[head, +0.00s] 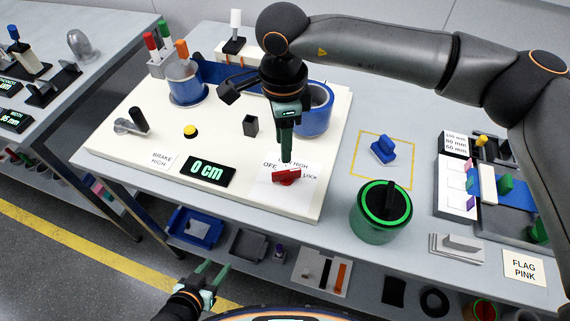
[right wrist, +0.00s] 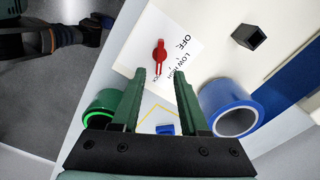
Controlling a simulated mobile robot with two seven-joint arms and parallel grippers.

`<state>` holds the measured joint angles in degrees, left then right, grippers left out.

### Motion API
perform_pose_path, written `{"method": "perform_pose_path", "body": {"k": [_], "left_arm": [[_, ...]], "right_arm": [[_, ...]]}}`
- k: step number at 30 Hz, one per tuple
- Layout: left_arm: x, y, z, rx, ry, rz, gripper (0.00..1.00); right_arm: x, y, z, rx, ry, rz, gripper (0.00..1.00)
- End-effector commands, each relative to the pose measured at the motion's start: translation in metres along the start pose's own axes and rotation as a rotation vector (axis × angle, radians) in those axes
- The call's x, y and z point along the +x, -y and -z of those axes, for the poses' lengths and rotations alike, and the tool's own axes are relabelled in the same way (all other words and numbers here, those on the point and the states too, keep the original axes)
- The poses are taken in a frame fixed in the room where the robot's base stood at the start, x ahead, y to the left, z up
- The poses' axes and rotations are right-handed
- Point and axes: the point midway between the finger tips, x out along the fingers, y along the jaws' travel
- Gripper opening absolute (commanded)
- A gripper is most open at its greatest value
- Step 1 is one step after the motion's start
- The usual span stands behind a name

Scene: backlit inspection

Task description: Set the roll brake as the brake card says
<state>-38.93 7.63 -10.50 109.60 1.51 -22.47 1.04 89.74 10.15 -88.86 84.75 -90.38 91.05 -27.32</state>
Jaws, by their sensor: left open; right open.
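The brake card (head: 162,160) reads BRAKE HIGH and lies at the front of the cream panel. The roll brake is a red knob (head: 286,177) on a white dial plate (head: 296,200) marked OFF, LOW, HIGH and LOCK. The red knob (right wrist: 160,58) also shows in the right wrist view, and I cannot tell which mark it points to. My right gripper (head: 286,158) is open, pointing down just above the knob; its fingers (right wrist: 161,74) are apart with nothing between them. My left gripper (head: 214,266) is open and empty, low in front of the table edge.
A display (head: 208,171) reads 0 cm beside the dial. A blue roll (head: 318,108) stands behind my right gripper. A green-rimmed container (head: 378,221) and a blue block (head: 383,150) in a yellow outline are to the right. A black square post (head: 251,126) stands behind the dial.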

Motion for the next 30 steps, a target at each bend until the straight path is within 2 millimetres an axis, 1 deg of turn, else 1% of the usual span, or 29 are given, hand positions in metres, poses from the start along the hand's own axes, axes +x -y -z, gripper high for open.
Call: {"method": "perform_pose_path", "body": {"k": [1, 6, 12, 15, 18, 26, 30], "left_arm": [[-0.003, -0.001, 0.002, -0.001, 0.001, 0.0, 0.5], [-0.007, -0.001, 0.007, -0.001, 0.002, -0.001, 0.5], [-0.01, -0.002, 0.01, -0.001, 0.002, -0.001, 0.5], [-0.011, -0.002, 0.011, -0.002, 0.002, -0.001, 0.5], [-0.011, -0.002, 0.011, -0.002, 0.002, -0.001, 0.5], [-0.011, -0.002, 0.011, -0.002, 0.002, -0.001, 0.5], [-0.011, -0.002, 0.012, -0.002, 0.001, -0.001, 0.5]], "right_arm": [[0.01, -0.001, 0.001, 0.0, -0.001, -0.007, 0.44], [0.045, -0.002, 0.0, -0.001, 0.0, -0.005, 0.44], [0.077, -0.001, 0.0, 0.0, 0.0, -0.002, 0.44], [0.086, -0.001, 0.001, 0.0, 0.0, -0.002, 0.44], [0.09, 0.0, 0.001, 0.0, 0.0, 0.0, 0.44], [0.091, 0.0, 0.001, -0.001, 0.0, 0.0, 0.44], [0.091, 0.0, 0.001, -0.001, 0.0, 0.0, 0.29]]}}
